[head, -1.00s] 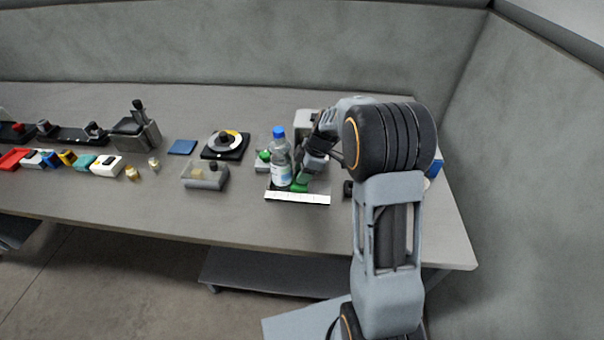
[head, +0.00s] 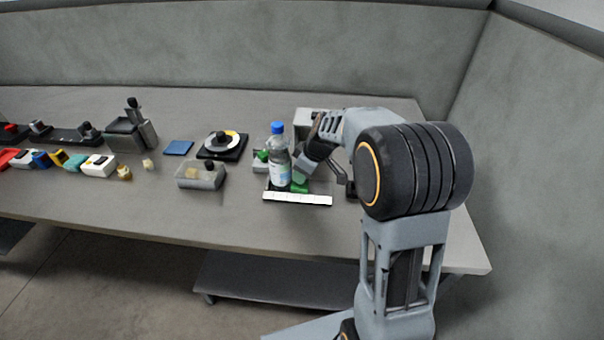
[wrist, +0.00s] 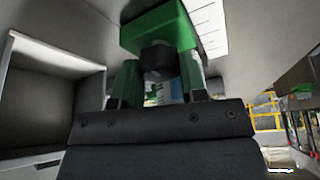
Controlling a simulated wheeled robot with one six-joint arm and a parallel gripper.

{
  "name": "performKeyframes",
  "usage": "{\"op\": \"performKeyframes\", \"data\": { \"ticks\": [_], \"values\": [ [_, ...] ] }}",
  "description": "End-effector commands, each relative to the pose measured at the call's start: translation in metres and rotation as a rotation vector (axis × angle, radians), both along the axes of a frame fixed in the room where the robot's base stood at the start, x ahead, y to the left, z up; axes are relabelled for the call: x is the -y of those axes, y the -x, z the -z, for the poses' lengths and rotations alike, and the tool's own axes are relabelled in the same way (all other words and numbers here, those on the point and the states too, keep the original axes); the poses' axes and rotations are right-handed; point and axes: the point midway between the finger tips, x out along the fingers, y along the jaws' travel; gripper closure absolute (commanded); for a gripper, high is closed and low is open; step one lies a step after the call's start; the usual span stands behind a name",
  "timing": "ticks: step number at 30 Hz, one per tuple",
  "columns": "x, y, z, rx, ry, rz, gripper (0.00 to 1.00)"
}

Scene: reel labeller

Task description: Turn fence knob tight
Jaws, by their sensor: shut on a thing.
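The fence is a green block (wrist: 158,27) at the top of the wrist view. Its dark, faceted knob (wrist: 159,60) sticks out from it toward my gripper. My gripper (wrist: 159,76) has one green-tipped finger on each side of the knob and is shut on it. In the head view the green block (head: 300,187) shows low beside the bottle, partly covered by my gripper (head: 304,176); the knob is hidden there. A clear bottle with a blue cap (head: 279,160) stands upright just left of my gripper. A white marked strip (head: 297,199) runs along the front.
A grey box-shaped housing (head: 308,115) stands behind my wrist. A green ball-topped part (head: 262,156) is left of the bottle. A clear bin (head: 200,176) and a black round-dial device (head: 221,145) lie further left. The table's front strip is clear.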

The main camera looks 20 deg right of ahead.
Motion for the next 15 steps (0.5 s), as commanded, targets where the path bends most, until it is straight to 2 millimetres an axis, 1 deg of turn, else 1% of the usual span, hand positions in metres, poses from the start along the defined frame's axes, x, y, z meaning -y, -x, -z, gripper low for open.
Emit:
{"op": "performKeyframes", "data": {
  "ticks": [14,15],
  "values": [
    [0.0002,-0.0013,-0.0019,0.006,0.002,0.018,0.84],
    [0.0002,-0.0013,-0.0019,0.006,0.002,0.018,0.6]
  ]
}}
